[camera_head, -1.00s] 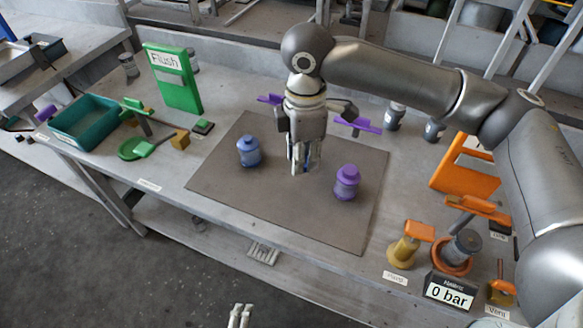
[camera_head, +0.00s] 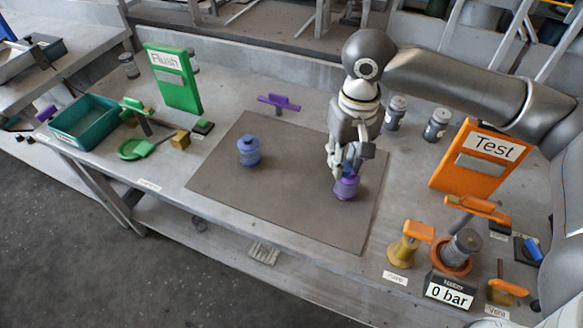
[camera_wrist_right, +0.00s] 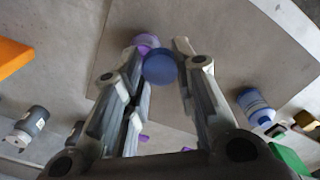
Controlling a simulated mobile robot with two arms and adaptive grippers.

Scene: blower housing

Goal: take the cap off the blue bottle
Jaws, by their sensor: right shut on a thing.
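My right gripper (camera_head: 345,170) is over the right part of the mat, shut on a round blue cap (camera_wrist_right: 160,68). In the right wrist view the cap sits between the fingertips. The purple bottle (camera_head: 346,189) stands directly below; its top is hidden by the gripper and cap, and I cannot tell whether they touch. It also shows behind the cap in the right wrist view (camera_wrist_right: 145,41). The blue bottle (camera_head: 249,155) stands upright on the mat to the left, apart from the gripper. A narrower top shows on it; I cannot tell whether it is capped. My left gripper is out of view.
The brown mat (camera_head: 285,215) is clear between the bottles. A purple holder (camera_head: 279,103) stands behind it. Grey jars (camera_head: 436,125) and an orange Test panel (camera_head: 480,160) are at right. A teal tray (camera_head: 85,122) and green Flush panel (camera_head: 174,80) are at left.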

